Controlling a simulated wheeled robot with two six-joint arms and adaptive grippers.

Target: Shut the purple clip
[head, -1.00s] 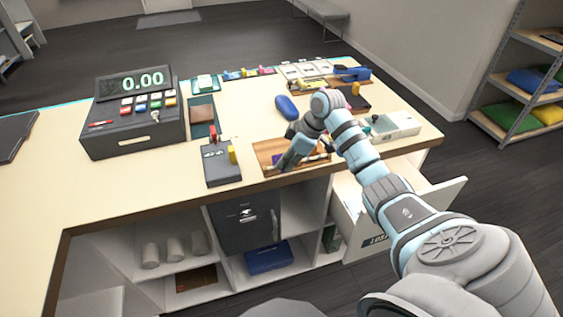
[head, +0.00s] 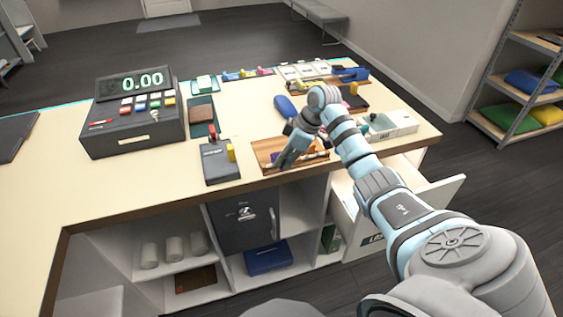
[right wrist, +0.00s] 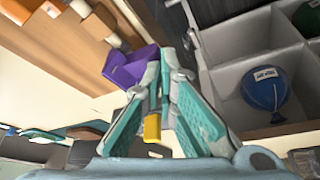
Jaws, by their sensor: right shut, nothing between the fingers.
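The purple clip (right wrist: 130,68) shows in the right wrist view, just left of my right gripper's fingertips. It looks close to or against the left finger; contact is unclear. In the head view the clip is mostly hidden by my gripper. My right gripper (right wrist: 172,62) has its teal fingers brought together at the tips and holds nothing. In the head view it (head: 287,161) points down at the wooden board (head: 263,147) near the counter's front edge. I cannot tell whether the clip's jaws are open or shut. My left gripper is not in view.
A grey card terminal (head: 219,165) stands left of the board, and a cash register (head: 133,118) further left. A blue object (head: 284,106) lies behind. A white tray (head: 397,123) is at the right. A drawer (head: 437,192) below stands open. The front left counter is clear.

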